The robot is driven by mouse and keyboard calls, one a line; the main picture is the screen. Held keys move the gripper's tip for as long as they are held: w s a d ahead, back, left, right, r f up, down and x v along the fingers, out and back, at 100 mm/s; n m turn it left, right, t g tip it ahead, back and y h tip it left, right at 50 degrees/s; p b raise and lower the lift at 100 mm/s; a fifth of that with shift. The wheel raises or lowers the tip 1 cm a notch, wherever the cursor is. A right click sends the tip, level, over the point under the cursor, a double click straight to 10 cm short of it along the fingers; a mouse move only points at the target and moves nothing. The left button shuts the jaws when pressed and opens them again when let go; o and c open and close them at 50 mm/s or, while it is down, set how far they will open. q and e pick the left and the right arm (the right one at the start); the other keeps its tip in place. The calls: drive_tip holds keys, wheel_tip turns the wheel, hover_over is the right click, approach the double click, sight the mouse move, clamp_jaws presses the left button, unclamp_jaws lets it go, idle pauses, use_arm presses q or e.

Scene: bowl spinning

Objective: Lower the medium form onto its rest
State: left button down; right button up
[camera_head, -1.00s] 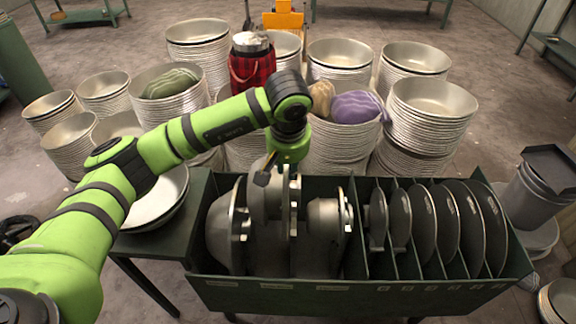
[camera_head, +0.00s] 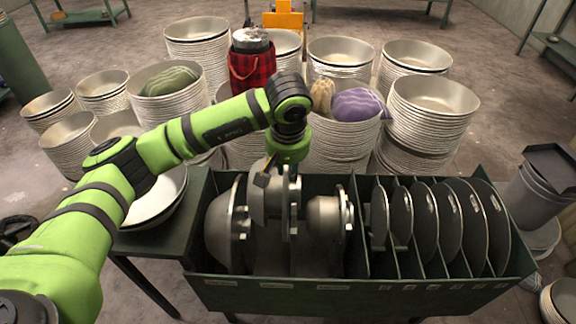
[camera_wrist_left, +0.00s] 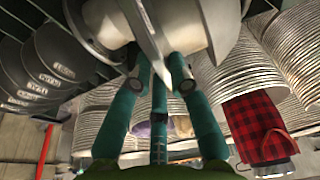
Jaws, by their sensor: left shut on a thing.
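My left gripper (camera_head: 284,172) reaches down from above into the middle of the green rack. It is shut on the medium form (camera_head: 260,204), a grey metal piece with a plate and flange standing upright between two other forms. In the left wrist view, the two teal fingers (camera_wrist_left: 161,72) close on the thin plate of the medium form (camera_wrist_left: 150,30). The large form (camera_head: 220,232) sits to its left and the small form (camera_head: 325,222) to its right. The rest under the medium form is hidden, so I cannot tell whether they touch. My right gripper is not in view.
The green rack (camera_head: 350,292) has several dark discs (camera_head: 425,222) upright in slots on its right side. Several stacks of metal bowls (camera_head: 432,110) stand close behind it. A bowl (camera_head: 155,208) lies on the side table at left.

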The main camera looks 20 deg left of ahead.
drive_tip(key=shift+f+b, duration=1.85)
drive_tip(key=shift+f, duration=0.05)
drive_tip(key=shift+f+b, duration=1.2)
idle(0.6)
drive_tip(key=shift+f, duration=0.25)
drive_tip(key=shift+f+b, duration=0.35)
drive_tip(key=shift+b, duration=0.25)
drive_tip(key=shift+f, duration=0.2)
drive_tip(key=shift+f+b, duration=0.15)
drive_tip(key=shift+b, duration=0.2)
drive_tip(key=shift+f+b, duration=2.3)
drive_tip(key=shift+b, duration=0.05)
